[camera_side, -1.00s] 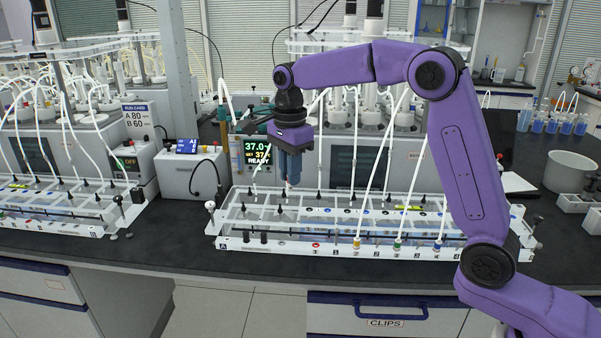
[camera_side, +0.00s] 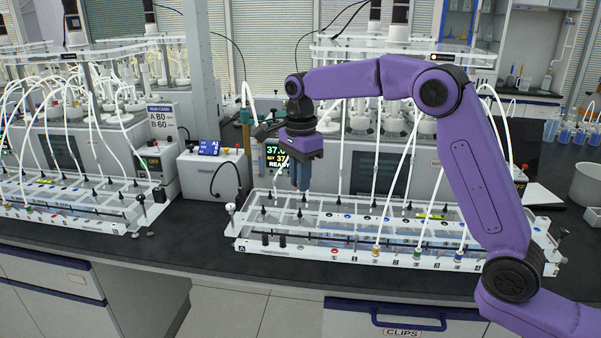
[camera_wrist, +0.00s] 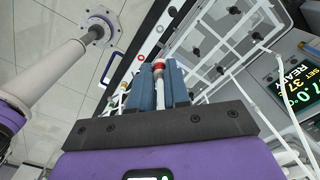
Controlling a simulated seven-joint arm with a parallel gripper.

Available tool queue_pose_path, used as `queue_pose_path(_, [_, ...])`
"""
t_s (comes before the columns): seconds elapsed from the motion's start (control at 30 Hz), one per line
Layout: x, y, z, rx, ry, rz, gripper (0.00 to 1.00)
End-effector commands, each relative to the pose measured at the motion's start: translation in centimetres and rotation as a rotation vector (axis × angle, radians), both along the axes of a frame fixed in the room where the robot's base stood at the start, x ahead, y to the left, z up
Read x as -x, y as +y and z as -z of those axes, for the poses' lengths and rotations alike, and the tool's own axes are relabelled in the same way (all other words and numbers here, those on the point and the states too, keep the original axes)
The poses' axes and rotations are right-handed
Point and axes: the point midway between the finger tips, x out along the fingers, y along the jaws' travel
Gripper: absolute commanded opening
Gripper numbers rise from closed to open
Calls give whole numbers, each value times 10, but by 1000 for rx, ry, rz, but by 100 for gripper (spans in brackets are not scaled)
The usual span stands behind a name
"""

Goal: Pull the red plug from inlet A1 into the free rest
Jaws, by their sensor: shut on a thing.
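My gripper (camera_side: 301,178) is over the back left part of the front rack (camera_side: 300,252), its blue fingers pointing down. In the wrist view my gripper (camera_wrist: 160,88) is shut on the red plug (camera_wrist: 158,66); its red collar shows at the fingertips with a pale body between the fingers. In the side view the fingers hide the plug. Inlet A1, a red-ringed port (camera_side: 335,250), is on the front rail and looks empty; a red ring also shows in the wrist view (camera_wrist: 140,57). I cannot tell which spot is the free rest.
Two black pegs (camera_side: 274,241) stand at the rail's left end. White tubes with yellow, green and blue ends (camera_side: 417,254) stand right of A1. A heater display (camera_side: 277,157) and a white box (camera_side: 213,172) stand behind. The bench in front is clear.

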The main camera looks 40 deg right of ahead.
Motion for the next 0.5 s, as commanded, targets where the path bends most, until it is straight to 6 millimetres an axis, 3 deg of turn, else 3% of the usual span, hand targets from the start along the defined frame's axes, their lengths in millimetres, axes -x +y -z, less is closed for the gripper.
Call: queue_pose_path(0.5, [0,0,27,0,1,0,0])
